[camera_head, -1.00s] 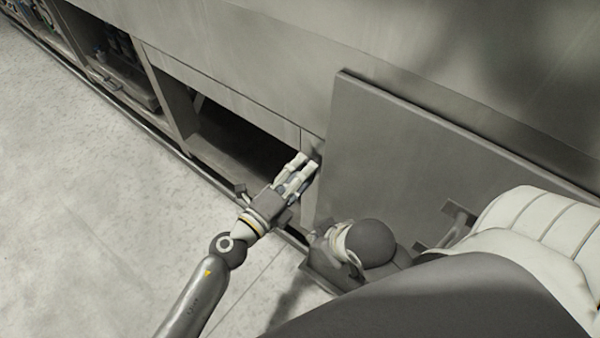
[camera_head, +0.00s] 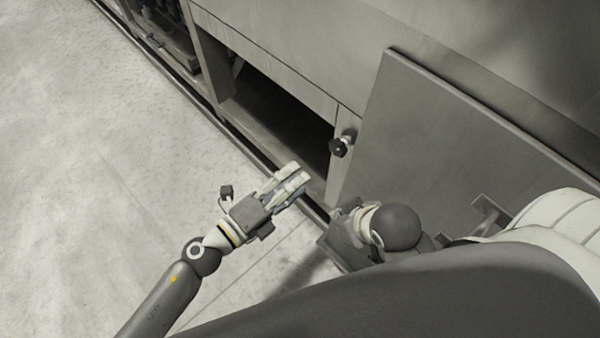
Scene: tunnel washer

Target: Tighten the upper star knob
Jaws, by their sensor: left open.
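A black star knob (camera_head: 339,147) sits on the narrow post between the dark opening and the grey panel. Whether it is the upper one cannot be told, as no second knob shows. My left gripper (camera_head: 297,178) is open and empty, below and to the left of the knob and apart from it, its fingers pointing up and to the right. My right arm's rounded grey and white parts show at the lower right, but its gripper's fingers cannot be made out.
A large grey panel (camera_head: 450,150) leans out right of the knob. A dark open bay (camera_head: 275,95) lies to its left, and another open bay (camera_head: 170,30) is at the upper left. The pale floor (camera_head: 90,170) is clear on the left.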

